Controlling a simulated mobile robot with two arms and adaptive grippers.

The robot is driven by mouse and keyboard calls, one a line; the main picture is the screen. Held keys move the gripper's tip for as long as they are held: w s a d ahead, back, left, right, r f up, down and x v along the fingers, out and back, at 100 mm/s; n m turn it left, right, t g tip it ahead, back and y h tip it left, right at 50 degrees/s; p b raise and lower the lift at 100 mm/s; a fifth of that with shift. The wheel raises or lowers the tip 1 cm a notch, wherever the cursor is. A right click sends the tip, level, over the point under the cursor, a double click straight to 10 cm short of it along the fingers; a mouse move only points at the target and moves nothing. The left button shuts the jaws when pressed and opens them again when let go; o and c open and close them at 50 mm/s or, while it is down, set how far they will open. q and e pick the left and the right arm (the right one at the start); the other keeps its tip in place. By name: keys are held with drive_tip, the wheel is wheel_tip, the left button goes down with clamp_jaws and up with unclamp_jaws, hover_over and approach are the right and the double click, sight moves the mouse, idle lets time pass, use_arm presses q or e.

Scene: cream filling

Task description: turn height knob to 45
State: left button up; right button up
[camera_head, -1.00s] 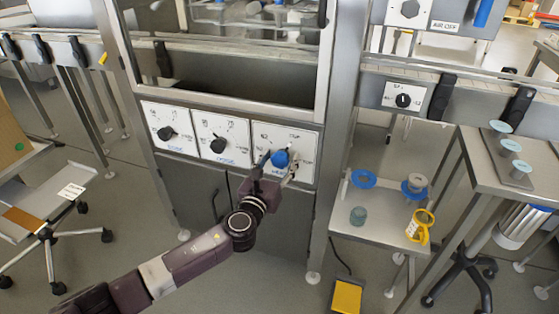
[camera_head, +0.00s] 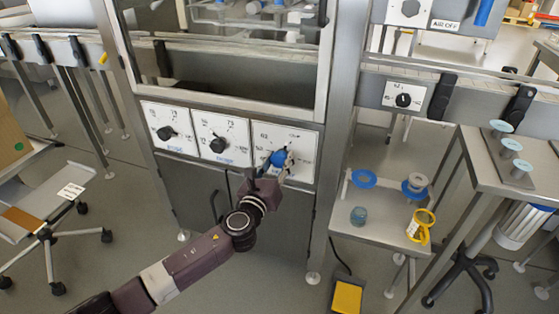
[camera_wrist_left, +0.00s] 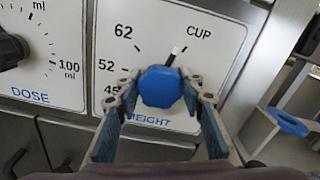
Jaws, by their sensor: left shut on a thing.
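The height knob (camera_head: 278,158) is blue and sits on the rightmost white dial panel of the machine front. In the left wrist view the blue knob (camera_wrist_left: 161,86) is in the middle, under the marks 62, 52 and 45 at its left and CUP at its upper right. Its dark pointer (camera_wrist_left: 174,56) with a white tip points up and right, toward CUP. My left gripper (camera_head: 273,166) is shut on the knob, one finger on each side of it. The fingers partly cover the 45 mark and the HEIGHT label. My right gripper is not in view.
A glass-fronted cabinet (camera_head: 240,60) is above. A small table (camera_head: 375,222) with blue rings and a yellow-handled cup stands at the right. A yellow pedal (camera_head: 347,297) lies on the floor.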

use_arm(q)
drive_tip(key=n, duration=0.4)
drive_tip(key=shift+f+n, duration=0.1)
drive_tip(key=shift+n, duration=0.2)
drive_tip(key=n, duration=0.3)
drive_tip(key=shift+a+n+b, duration=0.1)
drive_tip(key=shift+n+b, duration=0.2)
drive_tip(key=shift+b, duration=0.05)
drive_tip(key=shift+n, duration=0.9)
drive_tip(key=n, duration=0.2)
drive_tip(key=shift+n, duration=0.4)
drive_tip(key=shift+f+n, duration=0.1)
drive_tip(key=shift+n, duration=0.4)
drive_tip(key=shift+n+p, duration=0.35)
drive_tip(key=shift+n, duration=1.45)
drive_tip(key=n+p, duration=0.3)
drive_tip(key=n, duration=0.4)
drive_tip(key=shift+f+n, duration=0.1)
drive_tip(key=shift+n, duration=0.3)
drive_tip(key=shift+f+n+p, duration=0.1)
drive_tip(key=shift+n+p, duration=0.4)
drive_tip(key=shift+n, duration=0.2)
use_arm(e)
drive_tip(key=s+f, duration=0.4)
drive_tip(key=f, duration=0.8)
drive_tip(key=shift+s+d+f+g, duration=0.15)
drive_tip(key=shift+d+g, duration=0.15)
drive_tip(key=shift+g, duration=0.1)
